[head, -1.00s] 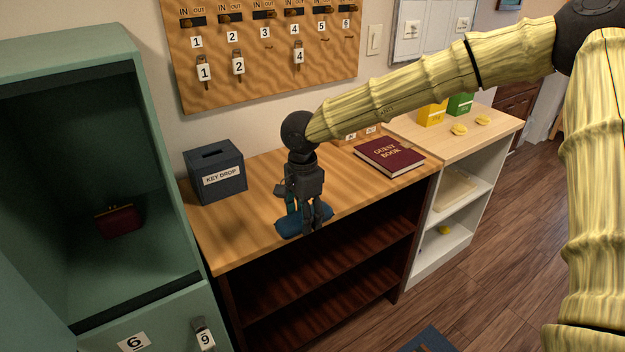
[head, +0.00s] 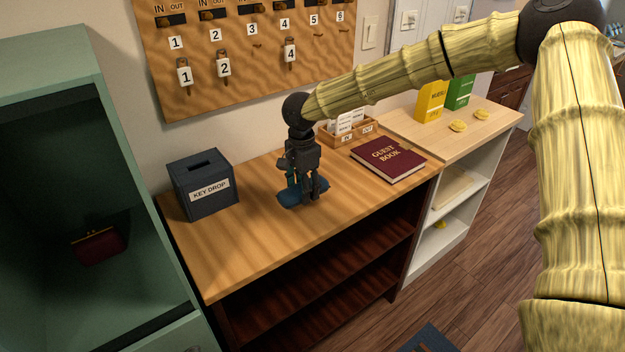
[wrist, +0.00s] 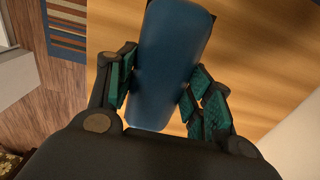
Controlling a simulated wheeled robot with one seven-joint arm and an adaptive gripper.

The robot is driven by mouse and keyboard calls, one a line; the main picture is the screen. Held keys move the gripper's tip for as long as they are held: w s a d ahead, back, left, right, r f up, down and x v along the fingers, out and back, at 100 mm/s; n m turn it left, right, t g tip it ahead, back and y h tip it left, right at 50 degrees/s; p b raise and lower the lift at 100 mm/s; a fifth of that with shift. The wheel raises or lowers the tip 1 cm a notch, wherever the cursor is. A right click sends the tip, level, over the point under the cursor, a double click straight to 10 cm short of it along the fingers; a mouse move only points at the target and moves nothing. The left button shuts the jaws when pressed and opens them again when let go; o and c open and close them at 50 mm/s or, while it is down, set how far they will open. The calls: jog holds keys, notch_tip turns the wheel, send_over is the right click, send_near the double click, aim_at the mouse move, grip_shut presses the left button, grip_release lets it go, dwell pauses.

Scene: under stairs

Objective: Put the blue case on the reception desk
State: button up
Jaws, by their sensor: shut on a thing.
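The blue case (head: 289,197) is between the fingers of my gripper (head: 306,194), over the wooden reception desk (head: 236,252). In the wrist view the case (wrist: 168,62) is a long rounded blue shape, with a finger of my gripper (wrist: 158,92) on each side of it. My gripper is shut on the case and points down. The case is at or just above the desk top, between the key drop box and the guest book; I cannot tell whether it touches the wood. The fingers partly hide it in the head view.
A dark key drop box (head: 204,184) stands left on the desk. A red guest book (head: 388,159) and a wooden card tray (head: 347,131) are on the right. An open green locker (head: 50,60) with a dark red purse (head: 99,244) stands left. The desk's front middle is clear.

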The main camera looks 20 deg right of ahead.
jog(key=w+d+p, duration=0.1)
jog(key=w+d, duration=0.3)
jog(key=w, duration=0.1)
jog(key=shift+w+d+f+p, duration=0.15)
jog(key=shift+w+p, duration=0.15)
jog(key=shift+p, duration=0.1)
jog(key=shift+w+d+f, duration=0.1)
jog(key=shift+f, duration=0.1)
jog(key=shift+f+p, duration=0.8)
jog(key=shift+f, duration=0.8)
jog(key=shift+f, duration=0.1)
jog(key=o, duration=1.5)
jog(key=shift+c, duration=0.2)
notch_tip(320, 180, up, 12)
jog(key=b, duration=0.2)
jog(key=shift+b, duration=0.4)
